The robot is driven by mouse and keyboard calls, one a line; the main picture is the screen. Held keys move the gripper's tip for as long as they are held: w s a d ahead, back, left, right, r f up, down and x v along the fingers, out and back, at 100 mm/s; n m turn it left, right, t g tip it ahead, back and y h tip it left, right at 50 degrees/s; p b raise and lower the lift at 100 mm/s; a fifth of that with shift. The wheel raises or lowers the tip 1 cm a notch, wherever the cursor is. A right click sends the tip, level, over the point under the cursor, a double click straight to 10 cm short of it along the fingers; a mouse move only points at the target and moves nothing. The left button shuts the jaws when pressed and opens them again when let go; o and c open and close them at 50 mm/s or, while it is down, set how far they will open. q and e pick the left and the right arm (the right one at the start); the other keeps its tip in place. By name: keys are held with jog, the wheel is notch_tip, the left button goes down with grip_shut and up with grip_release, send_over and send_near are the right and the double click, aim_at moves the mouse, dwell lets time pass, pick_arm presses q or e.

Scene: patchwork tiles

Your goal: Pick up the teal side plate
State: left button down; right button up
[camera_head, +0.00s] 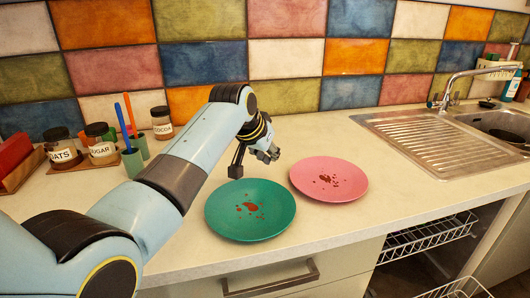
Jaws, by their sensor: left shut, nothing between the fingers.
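The teal side plate (227,216) lies flat on the counter near its front edge, with brown stains in its middle. A pink plate (337,168) with similar stains lies just behind and to the right of it. My left gripper (272,155) is above the counter behind the teal plate, left of the pink plate. Its fingers are shut and hold nothing. It is apart from the teal plate. My right gripper is not in view.
Jars labelled oats, sugar and cocoa (162,122) and cups with brushes (133,162) stand at the left by the tiled wall. A sink with a ribbed drainboard (430,145) is at the right. An open dishwasher rack (430,238) lies below the counter.

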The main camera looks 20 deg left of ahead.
pick_arm(q)
jog(key=x, duration=0.4)
jog(key=shift+w+f+b, duration=0.1)
jog(key=shift+f+b, duration=0.15)
jog(key=shift+b, duration=0.15)
jog(key=shift+w+f, duration=0.1)
jog(key=shift+f, duration=0.2)
jog(key=s, duration=0.1)
jog(key=s+p, duration=0.2)
jog(key=shift+a+r, duration=0.25)
jog(key=shift+a, duration=0.1)
jog(key=shift+s+f, duration=0.1)
jog(key=shift+s, duration=0.3)
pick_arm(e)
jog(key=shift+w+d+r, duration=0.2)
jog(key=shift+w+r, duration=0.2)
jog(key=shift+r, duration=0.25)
